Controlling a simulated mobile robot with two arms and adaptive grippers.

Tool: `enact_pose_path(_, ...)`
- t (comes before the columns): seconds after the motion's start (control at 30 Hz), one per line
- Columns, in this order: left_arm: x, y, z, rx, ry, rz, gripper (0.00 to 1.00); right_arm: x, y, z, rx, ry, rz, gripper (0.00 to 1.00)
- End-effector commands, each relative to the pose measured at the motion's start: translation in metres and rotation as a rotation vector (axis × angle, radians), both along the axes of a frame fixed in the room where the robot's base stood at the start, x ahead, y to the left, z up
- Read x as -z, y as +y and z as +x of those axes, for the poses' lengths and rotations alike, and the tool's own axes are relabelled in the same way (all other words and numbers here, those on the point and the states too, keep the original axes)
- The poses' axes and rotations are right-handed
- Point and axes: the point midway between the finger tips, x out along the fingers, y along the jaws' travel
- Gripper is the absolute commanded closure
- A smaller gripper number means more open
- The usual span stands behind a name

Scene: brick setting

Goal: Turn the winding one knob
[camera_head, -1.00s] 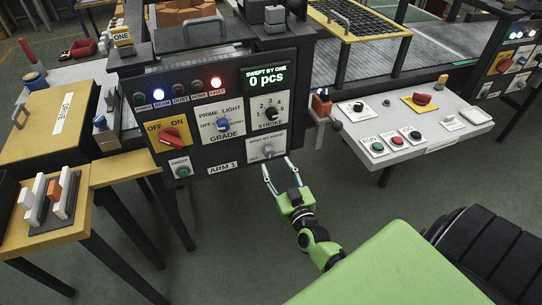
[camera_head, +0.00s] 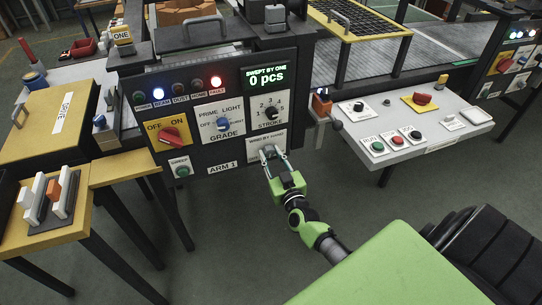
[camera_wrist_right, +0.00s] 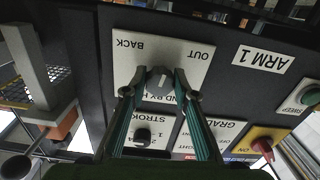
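The winding knob is a small grey knob (camera_wrist_right: 158,82) on a white plate (camera_wrist_right: 190,52). The plate is lettered "OUT", "BACK" and, partly covered, "...ND BY HAND", upside down in the right wrist view. In the head view the plate (camera_head: 279,139) is at the lower right of the dark ARM 1 panel. My right gripper (camera_head: 272,153) reaches up to it from below. In the right wrist view its fingertips (camera_wrist_right: 160,74) stand on either side of the knob, with a slight gap visible, so it looks open around the knob. My left gripper is not in view.
A display (camera_head: 266,78) reads 0 pcs. A grey control shelf (camera_head: 440,125) juts out at right.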

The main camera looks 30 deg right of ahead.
Motion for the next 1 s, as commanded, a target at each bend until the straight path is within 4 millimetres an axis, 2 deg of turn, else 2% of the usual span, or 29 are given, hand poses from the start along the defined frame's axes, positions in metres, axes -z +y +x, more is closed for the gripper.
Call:
enact_pose_path(0.37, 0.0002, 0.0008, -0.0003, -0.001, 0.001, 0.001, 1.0, 0.0003, 0.0004, -0.0001, 0.001, -0.019, 0.083, 0.95)
enact_pose_path(1.0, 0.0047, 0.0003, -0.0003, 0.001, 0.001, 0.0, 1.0, 0.0009, 0.003, 0.0004, 0.001, -0.134, 0.569, 0.95)
